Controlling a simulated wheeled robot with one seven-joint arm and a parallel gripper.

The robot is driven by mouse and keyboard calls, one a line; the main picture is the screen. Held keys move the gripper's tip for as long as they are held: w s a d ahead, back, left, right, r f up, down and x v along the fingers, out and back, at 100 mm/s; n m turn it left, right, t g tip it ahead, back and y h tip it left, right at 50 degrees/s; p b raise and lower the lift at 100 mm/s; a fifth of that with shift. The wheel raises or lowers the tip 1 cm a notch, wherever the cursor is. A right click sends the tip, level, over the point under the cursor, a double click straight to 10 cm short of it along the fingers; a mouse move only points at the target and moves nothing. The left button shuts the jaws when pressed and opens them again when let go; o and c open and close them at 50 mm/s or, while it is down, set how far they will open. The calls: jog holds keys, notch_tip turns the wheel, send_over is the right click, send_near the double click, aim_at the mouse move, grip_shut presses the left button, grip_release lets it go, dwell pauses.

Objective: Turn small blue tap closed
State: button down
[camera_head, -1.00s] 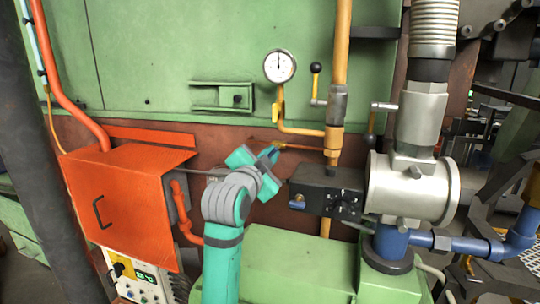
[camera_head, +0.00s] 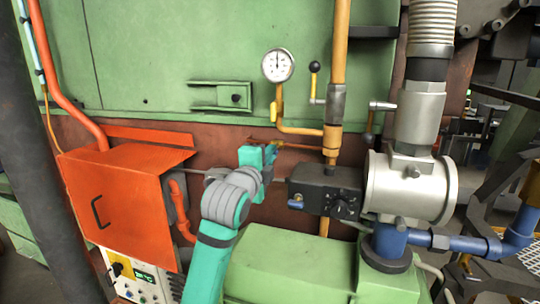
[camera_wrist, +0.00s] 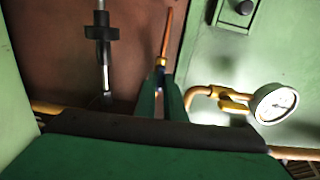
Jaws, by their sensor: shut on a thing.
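My gripper (camera_head: 268,162) is in front of the brown panel, at the left end of a thin copper pipe (camera_head: 296,147). In the wrist view my two green fingers (camera_wrist: 160,88) close around the small tap (camera_wrist: 160,64) at the end of the copper pipe. Only a small pale bluish part of the tap shows at the fingertips; the rest is hidden between the fingers. In the head view my gripper hides the tap, so its handle's exact angle cannot be told.
A pressure gauge (camera_head: 278,65) on a yellow pipe (camera_head: 299,131) is up and right of my gripper. A black valve block (camera_head: 318,182) is close on the right. An orange box (camera_head: 118,205) stands left, and a green housing (camera_head: 300,262) lies below.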

jog(key=shift+d+m, duration=0.15)
jog(key=shift+m, duration=0.15)
jog(key=c, duration=1.8)
grip_release()
jog(key=shift+d, duration=0.1)
jog(key=shift+c, duration=0.2)
jog(key=shift+a, duration=0.2)
jog(key=shift+s, duration=0.1)
jog(key=v, duration=1)
jog(key=shift+s, duration=0.35)
jog(key=shift+w+a, duration=0.1)
jog(key=shift+a, duration=0.05)
